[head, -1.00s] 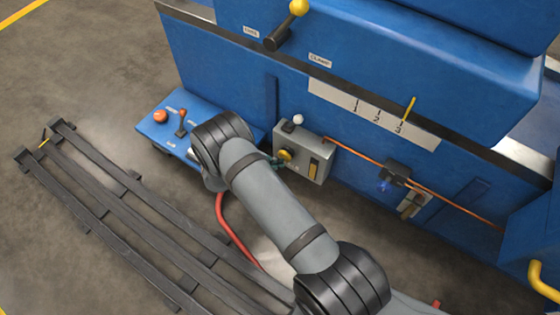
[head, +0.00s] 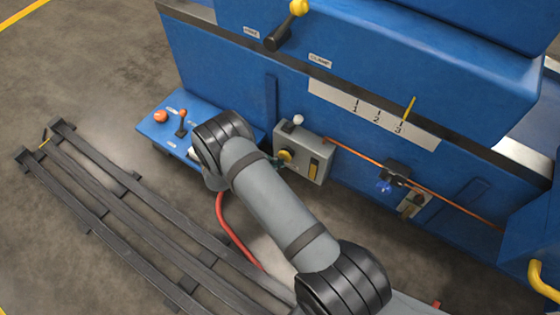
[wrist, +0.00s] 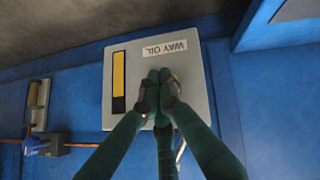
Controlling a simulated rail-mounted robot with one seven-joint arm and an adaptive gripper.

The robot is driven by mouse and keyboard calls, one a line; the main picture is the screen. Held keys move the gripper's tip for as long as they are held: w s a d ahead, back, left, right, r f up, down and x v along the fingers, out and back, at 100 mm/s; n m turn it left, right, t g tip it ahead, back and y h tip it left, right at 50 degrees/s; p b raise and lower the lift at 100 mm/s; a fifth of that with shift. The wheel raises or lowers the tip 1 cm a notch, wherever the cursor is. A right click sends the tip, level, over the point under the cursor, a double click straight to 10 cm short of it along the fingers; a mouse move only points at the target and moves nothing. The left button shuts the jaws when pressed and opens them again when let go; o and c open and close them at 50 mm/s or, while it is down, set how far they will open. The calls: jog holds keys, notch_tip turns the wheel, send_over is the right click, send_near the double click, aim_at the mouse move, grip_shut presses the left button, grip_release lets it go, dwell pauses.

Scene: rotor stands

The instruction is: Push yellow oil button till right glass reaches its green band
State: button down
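The grey WAY OIL box (head: 316,144) is mounted on the blue machine. Its yellow button (head: 286,156) shows in the head view; in the wrist view only a yellow sliver (wrist: 174,76) shows behind the fingers. My gripper (wrist: 158,82) has its dark green fingers together, tips at the button; I cannot tell how far it is pressed. In the head view a fingertip (head: 276,162) shows beside the button, the rest hidden by my arm. The box's tall glass (wrist: 118,76) is mostly yellow. The right glass (head: 412,205) sits on a plate; its level and green band are too small to read.
An orange pipe (head: 350,153) runs from the box to a dark fitting (head: 397,170) with a blue part (head: 384,187). A blue pedestal (head: 160,132) with a red button stands left. A dark slatted rack (head: 130,215) lies on the floor. A red hose (head: 232,232) curves beneath my arm.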

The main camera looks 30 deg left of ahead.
jog(key=shift+w+d+r, duration=0.1)
jog(key=shift+w+r, duration=0.15)
jog(key=shift+w, duration=0.35)
jog(key=shift+s+f+p, duration=0.2)
jog(key=shift+s+p, duration=0.4)
jog(key=shift+s, duration=1.05)
jog(key=shift+s, duration=0.15)
jog(key=s, duration=0.3)
jog(key=s+a+p, duration=0.1)
jog(key=s, duration=0.1)
jog(key=shift+w+d, duration=0.1)
jog(key=shift+w, duration=0.05)
